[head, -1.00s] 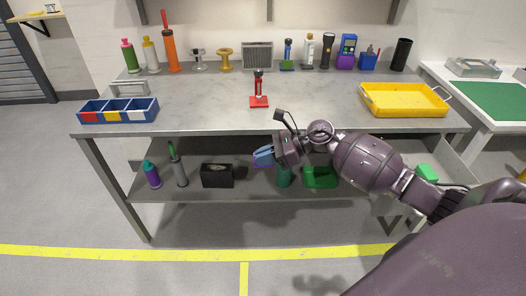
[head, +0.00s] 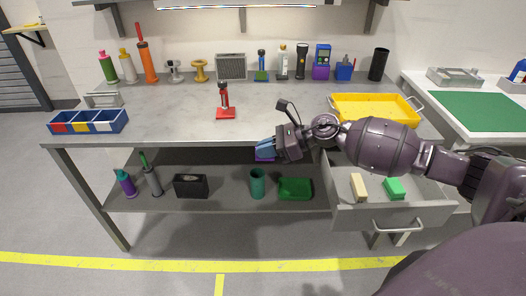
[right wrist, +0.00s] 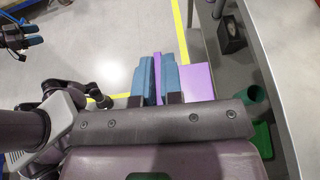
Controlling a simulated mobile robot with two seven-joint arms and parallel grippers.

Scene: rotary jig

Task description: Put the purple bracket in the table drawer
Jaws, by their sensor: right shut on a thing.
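The purple bracket (head: 264,158) is held in my right gripper (head: 265,147), in front of the bench's front edge. In the right wrist view, the blue fingers of the right gripper (right wrist: 158,80) are shut on the bracket's thin upright part, and its flat purple plate (right wrist: 197,82) sticks out to the right. The table drawer (head: 375,216) is pulled open under the right end of the bench, to the right of the gripper. My right forearm hides its back part. My left gripper (right wrist: 33,35) shows at the left edge of the right wrist view, its fingers apart and empty.
The drawer holds a beige block (head: 358,187) and a green block (head: 394,188), with bare floor around them. A yellow tray (head: 374,100) stands on the bench above. A green bin (head: 295,188) and a teal cup (head: 258,184) are on the lower shelf.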

